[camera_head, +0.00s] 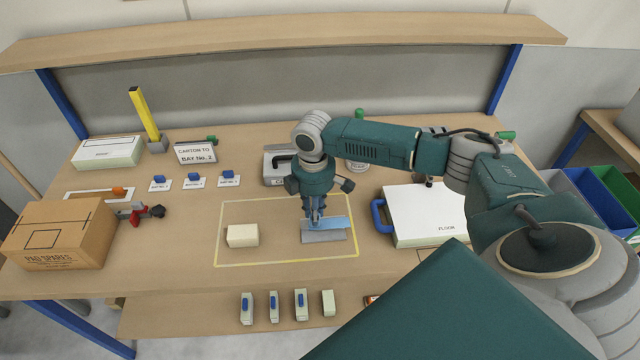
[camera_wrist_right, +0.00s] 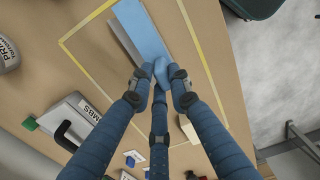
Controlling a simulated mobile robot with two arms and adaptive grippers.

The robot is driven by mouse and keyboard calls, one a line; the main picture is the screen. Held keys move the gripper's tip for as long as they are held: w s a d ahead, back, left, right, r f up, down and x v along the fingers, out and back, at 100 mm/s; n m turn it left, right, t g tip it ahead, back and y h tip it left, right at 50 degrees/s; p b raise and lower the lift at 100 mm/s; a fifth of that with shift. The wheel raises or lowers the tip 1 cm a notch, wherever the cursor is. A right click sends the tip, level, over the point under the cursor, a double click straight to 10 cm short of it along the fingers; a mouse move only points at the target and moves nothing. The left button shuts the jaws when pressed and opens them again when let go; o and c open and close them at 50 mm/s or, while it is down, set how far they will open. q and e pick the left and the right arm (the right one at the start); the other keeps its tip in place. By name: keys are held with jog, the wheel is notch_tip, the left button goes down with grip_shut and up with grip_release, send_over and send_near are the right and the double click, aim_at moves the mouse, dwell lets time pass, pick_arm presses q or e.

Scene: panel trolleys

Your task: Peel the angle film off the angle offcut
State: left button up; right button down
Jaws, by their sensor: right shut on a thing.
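The angle offcut (camera_head: 324,237) is a grey metal piece lying inside the yellow-taped rectangle on the bench. The light blue angle film (camera_head: 336,222) covers its upright side; both also show in the right wrist view, the film (camera_wrist_right: 142,30) beside the grey offcut (camera_wrist_right: 121,40). My right gripper (camera_head: 316,221) points down at the film's left end. In the right wrist view its fingertips (camera_wrist_right: 159,74) are closed together on the near end of the film. They hide the exact grip. My left gripper is not in view.
A cream block (camera_head: 242,236) lies left of the offcut inside the yellow tape (camera_head: 218,230). A white case marked FLOOR (camera_head: 425,215) stands at right, a carton (camera_head: 58,232) at left. Several small blocks line the front shelf. Bare bench lies between tape and carton.

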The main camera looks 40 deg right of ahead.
jog(key=shift+s+d+r+p, duration=0.15)
jog(key=shift+r+p, duration=0.2)
jog(key=shift+r, duration=0.2)
jog(key=shift+s+d+r+p, duration=0.1)
jog(key=shift+r+p, duration=0.2)
jog(key=shift+r, duration=0.25)
jog(key=shift+w+r, duration=0.1)
jog(key=shift+r, duration=2.85)
